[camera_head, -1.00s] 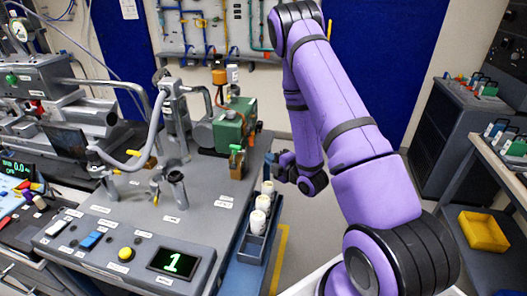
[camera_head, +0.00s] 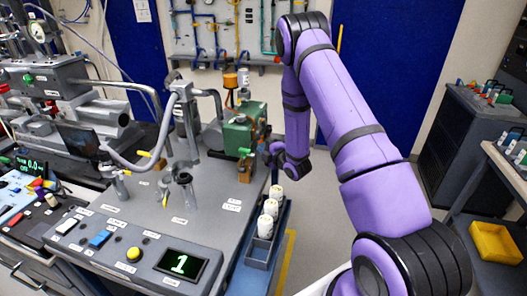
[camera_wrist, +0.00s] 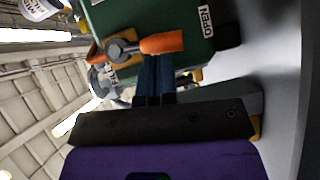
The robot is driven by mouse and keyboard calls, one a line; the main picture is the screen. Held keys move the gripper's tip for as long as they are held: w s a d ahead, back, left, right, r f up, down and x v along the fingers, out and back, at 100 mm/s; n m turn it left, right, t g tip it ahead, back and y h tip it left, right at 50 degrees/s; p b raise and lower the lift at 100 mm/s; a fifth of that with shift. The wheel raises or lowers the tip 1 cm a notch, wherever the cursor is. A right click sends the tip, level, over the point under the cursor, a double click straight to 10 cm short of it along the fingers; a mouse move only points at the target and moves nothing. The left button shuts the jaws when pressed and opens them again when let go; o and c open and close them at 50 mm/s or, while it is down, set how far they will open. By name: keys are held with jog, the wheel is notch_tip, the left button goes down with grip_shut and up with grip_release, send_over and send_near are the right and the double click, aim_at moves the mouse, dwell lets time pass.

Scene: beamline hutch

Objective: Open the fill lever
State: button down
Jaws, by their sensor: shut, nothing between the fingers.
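The green box (camera_head: 238,130) stands at the right edge of the grey bench. In the wrist view the box (camera_wrist: 180,15) fills the top, with a lever with an orange handle (camera_wrist: 163,43) on a grey pivot. An "OPEN" label (camera_wrist: 206,20) is right of the handle. In the head view my gripper (camera_head: 275,149) is just right of the box.
White cups (camera_head: 270,208) stand in a tray (camera_head: 259,250) on the bench's right side, below my gripper. A grey hose (camera_head: 150,150) and metal fittings (camera_head: 184,180) are on the bench to the left. The floor (camera_head: 325,220) right of the bench is clear.

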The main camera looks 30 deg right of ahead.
dwell(0.3)
jog(key=shift+w+d+f+n, duration=0.2)
jog(key=shift+w+d+n, duration=0.15)
jog(key=shift+w+n, duration=0.1)
jog(key=shift+d+t, duration=0.1)
jog(key=shift+t, duration=0.2)
jog(key=shift+r, duration=0.1)
